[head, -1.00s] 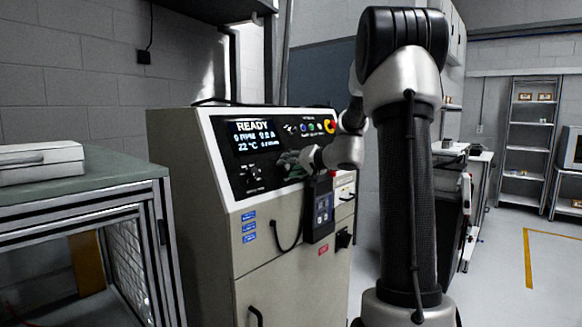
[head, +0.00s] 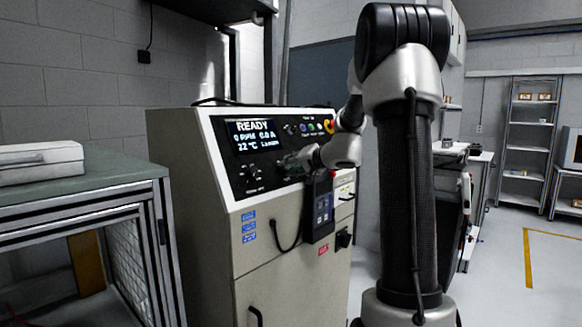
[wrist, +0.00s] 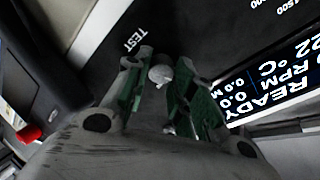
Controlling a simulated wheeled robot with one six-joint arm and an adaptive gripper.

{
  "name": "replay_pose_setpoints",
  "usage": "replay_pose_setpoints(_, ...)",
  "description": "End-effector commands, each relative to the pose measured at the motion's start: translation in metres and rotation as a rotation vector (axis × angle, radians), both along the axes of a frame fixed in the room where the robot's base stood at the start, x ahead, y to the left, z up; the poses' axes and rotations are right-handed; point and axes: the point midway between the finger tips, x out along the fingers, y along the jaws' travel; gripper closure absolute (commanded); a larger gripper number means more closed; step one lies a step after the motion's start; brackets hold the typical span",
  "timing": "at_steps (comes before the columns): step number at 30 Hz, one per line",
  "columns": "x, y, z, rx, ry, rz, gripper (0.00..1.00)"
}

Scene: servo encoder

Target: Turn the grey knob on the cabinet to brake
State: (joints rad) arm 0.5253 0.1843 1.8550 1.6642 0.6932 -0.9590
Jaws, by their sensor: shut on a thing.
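The beige cabinet (head: 290,285) stands in the middle of the head view, with a black control panel (head: 226,152) on its sloping upper front. My gripper (head: 287,163) is at the right part of this panel. In the wrist view, the green-padded fingers of my gripper (wrist: 164,76) stand on both sides of the small grey knob (wrist: 159,74) and are shut on it. The white word TEST shows on the panel beside the knob. The knob's pointer cannot be made out, and in the head view my gripper hides the knob.
The lit display (head: 252,133) reads READY; a red and yellow button (head: 330,126) sits at the panel's right end. A handheld box (head: 321,207) with a cable hangs on the cabinet front below my wrist. A workbench (head: 95,178) stands close on the left.

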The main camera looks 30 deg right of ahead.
Motion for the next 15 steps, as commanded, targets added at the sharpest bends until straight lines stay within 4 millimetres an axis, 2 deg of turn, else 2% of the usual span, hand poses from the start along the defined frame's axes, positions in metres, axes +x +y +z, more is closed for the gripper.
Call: replay_pose_setpoints(15,-0.0003,0.0013,0.0000,0.403,0.148,-0.203,0.99)
